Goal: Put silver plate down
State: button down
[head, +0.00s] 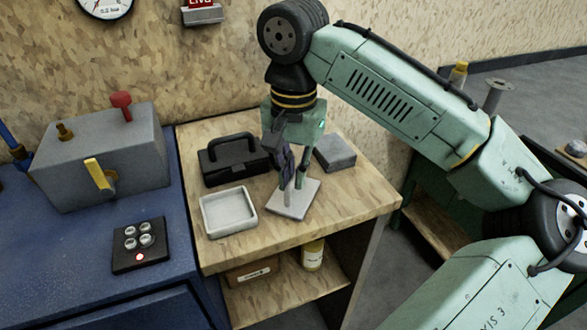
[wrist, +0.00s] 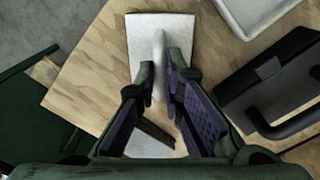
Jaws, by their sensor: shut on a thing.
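The silver plate (head: 300,208) is a flat pale rectangle with an upright post, at the right part of the wooden table (head: 350,205). My gripper (head: 293,183) is above the plate, with its fingers around the post. In the wrist view the plate (wrist: 186,28) lies beneath the fingers, and my gripper (wrist: 160,82) is shut on the post. The plate looks level and close to the tabletop; I cannot tell whether it touches. My fingers hide part of the post and of the plate.
A white tray (head: 229,231) is left of the plate, with a black toolbox (head: 228,166) behind it. A grey block (head: 335,152) sits at the back right. A blue bench (head: 70,240) with a grey box (head: 100,160) stands left. Bare wood shows at the table's right and front.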

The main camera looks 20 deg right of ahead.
jog(key=shift+f, duration=0.15)
jog(key=c, duration=1.7)
grip_release()
notch_tip(320, 180, up, 12)
jog(key=shift+r, duration=0.2)
jog(key=shift+s, duration=0.1)
